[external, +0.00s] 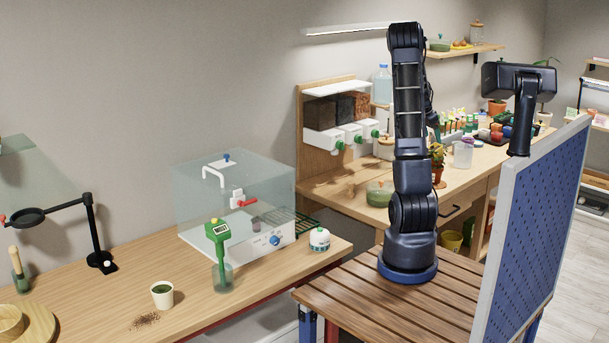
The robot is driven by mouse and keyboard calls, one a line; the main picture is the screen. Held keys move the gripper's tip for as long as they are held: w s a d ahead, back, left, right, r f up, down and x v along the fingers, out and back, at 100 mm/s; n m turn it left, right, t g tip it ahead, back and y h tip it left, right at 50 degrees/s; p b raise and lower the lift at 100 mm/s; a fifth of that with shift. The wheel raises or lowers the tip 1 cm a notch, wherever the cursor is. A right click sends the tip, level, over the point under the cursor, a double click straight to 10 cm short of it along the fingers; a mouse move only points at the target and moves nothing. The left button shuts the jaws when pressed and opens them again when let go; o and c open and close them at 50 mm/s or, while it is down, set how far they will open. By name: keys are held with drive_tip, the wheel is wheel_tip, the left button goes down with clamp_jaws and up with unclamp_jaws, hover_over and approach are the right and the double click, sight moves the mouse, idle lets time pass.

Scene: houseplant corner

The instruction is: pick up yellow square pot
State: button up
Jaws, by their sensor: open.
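A yellow pot (452,241) shows low under the right-hand bench, behind my arm. It is partly in shadow, and its shape is too small to make out clearly. My arm stands upright on the slatted wooden platform, and its far part folds down behind the upright links. My gripper's fingers are hidden there, so I see nothing held. The yellow pot is well below and to the right of the folded part of the arm.
A blue pegboard panel (535,225) stands close on the right. The wooden bench (345,211) behind holds a green bowl (379,194) and a potted plant (437,163). The left table (90,290) has a clear case (235,200) and a white cup (162,295).

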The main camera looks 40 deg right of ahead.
sight(436, 147)
drive_tip(key=x, duration=0.7)
drive_tip(key=shift+s+d+f, duration=0.1)
drive_tip(key=shift+s+f, duration=0.05)
drive_tip(key=shift+s, duration=0.1)
drive_tip(key=c, duration=1.2)
